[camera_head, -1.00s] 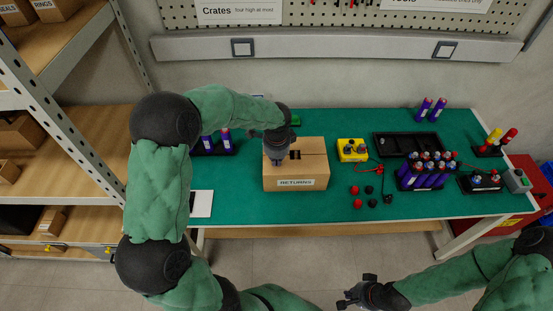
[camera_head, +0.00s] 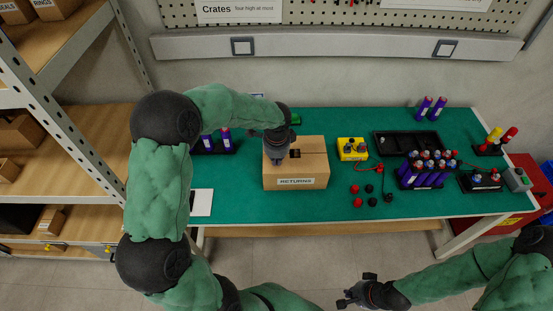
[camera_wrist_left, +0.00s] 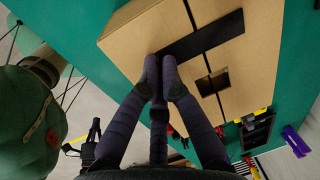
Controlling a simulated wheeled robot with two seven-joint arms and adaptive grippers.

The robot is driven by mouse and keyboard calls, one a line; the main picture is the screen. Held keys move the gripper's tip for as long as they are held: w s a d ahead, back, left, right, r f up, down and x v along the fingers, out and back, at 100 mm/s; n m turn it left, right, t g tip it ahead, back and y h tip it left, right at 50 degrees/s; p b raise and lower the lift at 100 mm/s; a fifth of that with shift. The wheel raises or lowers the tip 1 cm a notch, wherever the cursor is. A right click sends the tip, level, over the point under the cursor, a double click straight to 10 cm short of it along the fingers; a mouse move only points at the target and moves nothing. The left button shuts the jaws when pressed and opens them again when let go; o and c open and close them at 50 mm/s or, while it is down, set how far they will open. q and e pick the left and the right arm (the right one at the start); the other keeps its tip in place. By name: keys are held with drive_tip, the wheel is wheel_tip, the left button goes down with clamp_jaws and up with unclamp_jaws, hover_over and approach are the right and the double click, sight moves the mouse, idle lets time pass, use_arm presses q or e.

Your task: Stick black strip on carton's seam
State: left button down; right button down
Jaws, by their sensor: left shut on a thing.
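The carton (camera_head: 310,169), a tan box labelled RETURNS, stands on the green bench. Its dark seam (camera_wrist_left: 187,10) runs across the top, with a small dark square opening (camera_wrist_left: 212,82) on it. The black strip (camera_wrist_left: 222,30) lies across the seam in the left wrist view, at or just above the top; I cannot tell whether it touches fully. My left gripper (camera_wrist_left: 160,64) is shut on the strip's near end, low over the carton top. In the head view my left gripper (camera_head: 276,160) hides most of the strip. My right gripper (camera_head: 354,291) is open and empty, in front of the bench.
A yellow box (camera_head: 352,149) stands right of the carton, near red and black caps (camera_head: 372,202). A rack of purple cylinders (camera_head: 425,172) and a black tray (camera_head: 405,143) are further right. A white sheet (camera_head: 201,203) lies at left. Green surface in front of the carton is clear.

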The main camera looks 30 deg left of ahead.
use_arm(q)
drive_tip(key=c, duration=1.4)
unclamp_jaws()
drive_tip(key=shift+o, duration=0.2)
wheel_tip(320, 180, up, 12)
drive_tip(key=s, duration=0.1)
drive_tip(key=shift+s+d, duration=0.15)
drive_tip(key=shift+d, duration=0.25)
drive_tip(key=shift+f, duration=0.1)
